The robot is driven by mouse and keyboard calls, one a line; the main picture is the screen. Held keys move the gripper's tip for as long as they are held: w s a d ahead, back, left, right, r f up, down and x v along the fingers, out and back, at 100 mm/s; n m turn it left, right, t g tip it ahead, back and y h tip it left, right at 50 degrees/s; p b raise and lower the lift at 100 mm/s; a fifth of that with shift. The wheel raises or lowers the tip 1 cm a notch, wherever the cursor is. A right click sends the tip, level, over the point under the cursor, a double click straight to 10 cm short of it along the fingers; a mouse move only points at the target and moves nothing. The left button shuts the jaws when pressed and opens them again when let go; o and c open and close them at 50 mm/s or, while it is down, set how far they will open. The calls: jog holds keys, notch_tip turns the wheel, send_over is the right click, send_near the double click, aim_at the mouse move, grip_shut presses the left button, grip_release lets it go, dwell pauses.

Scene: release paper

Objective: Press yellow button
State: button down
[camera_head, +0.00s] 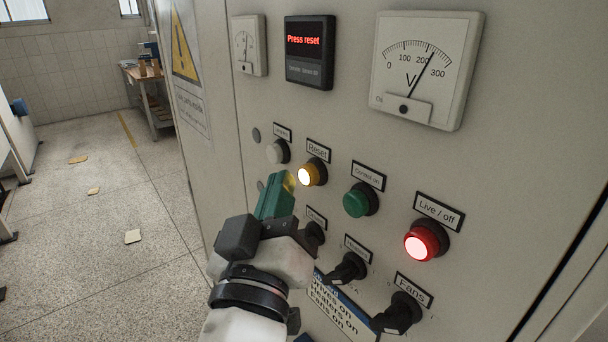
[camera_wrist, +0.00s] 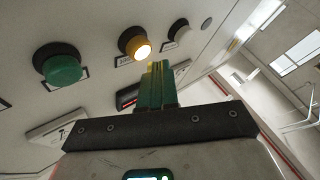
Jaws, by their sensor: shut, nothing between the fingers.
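The yellow button (camera_head: 312,172) under the "Reset" label is lit and sits on the grey control panel. In the wrist view the yellow button (camera_wrist: 135,43) glows just beyond the fingertips. In the head view the tips are a little left of and below the yellow button. In the wrist view my gripper (camera_wrist: 156,68) has its tips just below and right of the button. They look apart from it, though the exact gap is hard to tell.
A white button (camera_head: 278,151), a green button (camera_head: 360,201) and a lit red button (camera_head: 426,241) share the panel. Black rotary knobs (camera_head: 398,313) stick out below. A display (camera_head: 310,52) reads "Press reset". Open floor (camera_head: 90,260) lies to the left.

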jog(key=shift+d, duration=0.1)
dwell(0.3)
jog(key=shift+w+d, duration=0.25)
jog(key=shift+w+d+b, duration=0.25)
jog(key=shift+d+b, duration=0.15)
jog(key=shift+d, duration=0.05)
dwell(1.1)
jog(key=shift+a, duration=0.15)
jog(key=shift+s+a, duration=0.5)
jog(key=shift+a, duration=0.1)
jog(key=shift+a, duration=0.1)
jog(key=s+a, duration=0.1)
jog(key=a, duration=0.1)
jog(key=s+a, duration=0.1)
jog(key=a, duration=0.1)
jog(key=shift+s, duration=0.4)
dwell(0.5)
